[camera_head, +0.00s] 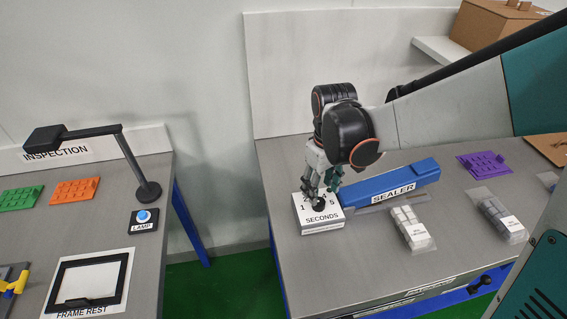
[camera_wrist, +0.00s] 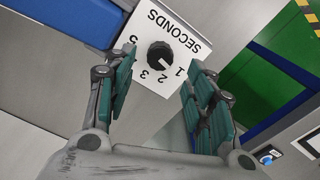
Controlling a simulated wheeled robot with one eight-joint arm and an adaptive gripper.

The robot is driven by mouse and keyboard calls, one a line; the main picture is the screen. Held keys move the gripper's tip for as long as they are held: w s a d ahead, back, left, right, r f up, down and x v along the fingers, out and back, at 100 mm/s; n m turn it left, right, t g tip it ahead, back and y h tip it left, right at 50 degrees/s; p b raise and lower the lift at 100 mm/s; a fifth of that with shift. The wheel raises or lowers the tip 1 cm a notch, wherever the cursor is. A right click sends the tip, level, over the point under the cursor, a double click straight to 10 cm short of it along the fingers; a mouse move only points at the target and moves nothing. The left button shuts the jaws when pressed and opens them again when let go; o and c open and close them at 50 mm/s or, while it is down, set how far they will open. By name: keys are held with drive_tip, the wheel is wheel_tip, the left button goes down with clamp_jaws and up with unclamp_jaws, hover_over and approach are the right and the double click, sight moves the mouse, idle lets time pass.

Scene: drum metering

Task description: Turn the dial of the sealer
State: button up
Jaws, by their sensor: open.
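The dial is a black round knob (camera_wrist: 160,55) on a white plate (camera_wrist: 165,20) marked SECONDS with the numbers 1, 2, 3 and 5. In the wrist view its pale mark points toward the side of the 1. In the head view the dial (camera_head: 318,206) sits on the white box (camera_head: 322,226) at the left end of the blue sealer (camera_head: 390,187). My gripper (camera_head: 322,190) is just above the dial. In the wrist view my gripper (camera_wrist: 160,88) is open, with its green-padded fingers apart and the dial showing between and beyond them, not gripped.
Bagged white parts (camera_head: 411,227) lie in front of the sealer, with another bag (camera_head: 498,217) to the right. A purple tray (camera_head: 483,164) lies behind. At left, a separate table holds the frame rest (camera_head: 90,281), a lamp switch (camera_head: 144,219) and a lamp arm (camera_head: 125,150).

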sight(319, 201)
wheel_tip(319, 201, down, 5)
drive_tip(key=shift+f+b, duration=0.15)
drive_tip(key=shift+b, duration=0.6)
drive_tip(key=c, duration=1.1)
